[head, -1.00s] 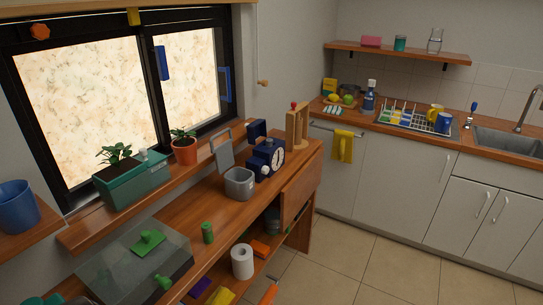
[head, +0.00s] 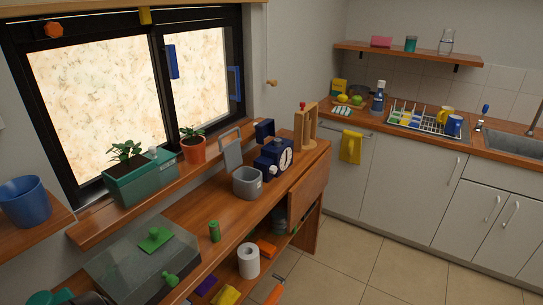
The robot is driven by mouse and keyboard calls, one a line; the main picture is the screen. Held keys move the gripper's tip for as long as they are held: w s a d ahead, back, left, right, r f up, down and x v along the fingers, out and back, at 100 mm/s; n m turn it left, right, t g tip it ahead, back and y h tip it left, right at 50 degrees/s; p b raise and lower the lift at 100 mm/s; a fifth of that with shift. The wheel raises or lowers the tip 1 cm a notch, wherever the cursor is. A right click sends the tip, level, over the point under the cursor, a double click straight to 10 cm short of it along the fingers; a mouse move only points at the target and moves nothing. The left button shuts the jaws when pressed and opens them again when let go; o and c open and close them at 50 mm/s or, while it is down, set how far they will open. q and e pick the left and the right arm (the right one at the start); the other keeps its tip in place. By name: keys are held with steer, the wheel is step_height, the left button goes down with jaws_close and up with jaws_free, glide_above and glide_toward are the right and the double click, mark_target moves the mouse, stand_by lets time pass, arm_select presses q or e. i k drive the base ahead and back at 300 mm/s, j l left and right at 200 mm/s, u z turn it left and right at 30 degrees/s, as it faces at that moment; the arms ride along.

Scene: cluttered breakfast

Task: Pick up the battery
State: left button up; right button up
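A small upright green cylinder (head: 214,231), which looks like the battery, stands on the wooden counter under the window in the head view. It is near the counter's front edge, between a grey open-topped bin and a clear-lidded box. It stands free, with nothing touching it that I can see.
The grey bin (head: 247,184) has its lid up. A blue appliance with a dial (head: 274,160) stands behind it. The transparent box (head: 130,268) with green handles is at front left. A white paper roll (head: 248,261) is below the counter edge. Floor (head: 350,265) is clear at right.

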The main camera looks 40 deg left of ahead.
mark_target(277, 141)
steer(key=i+u, duration=0.15)
steer(key=u, duration=0.3)
steer(key=i+u, duration=0.15)
steer(key=u, duration=0.3)
